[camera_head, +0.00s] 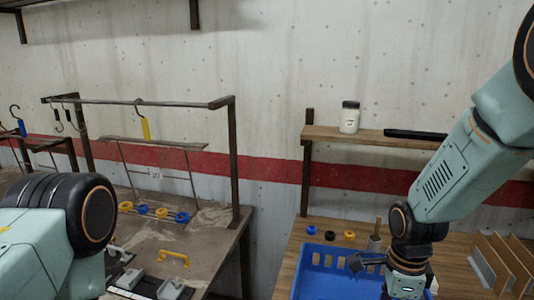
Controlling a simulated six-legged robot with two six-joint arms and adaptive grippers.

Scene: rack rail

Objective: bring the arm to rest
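My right arm comes in from the upper right and bends down over a blue crate (318,262) on the wooden table. A dark, finger-like part of my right gripper (366,262) shows just left of the wrist, above the crate. It is too small and too much covered to tell open from shut, and I see nothing clearly held in it. My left arm fills the lower left corner with a big dark joint. Its gripper is not in view.
A metal rail (160,102) with hanging hooks stands over the left table (215,245), where several blue and yellow rings, a yellow handle (174,256) and grey parts lie. A shelf (370,137) holds a white jar (349,117). Wooden dividers (505,262) stand at right. A gap separates the tables.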

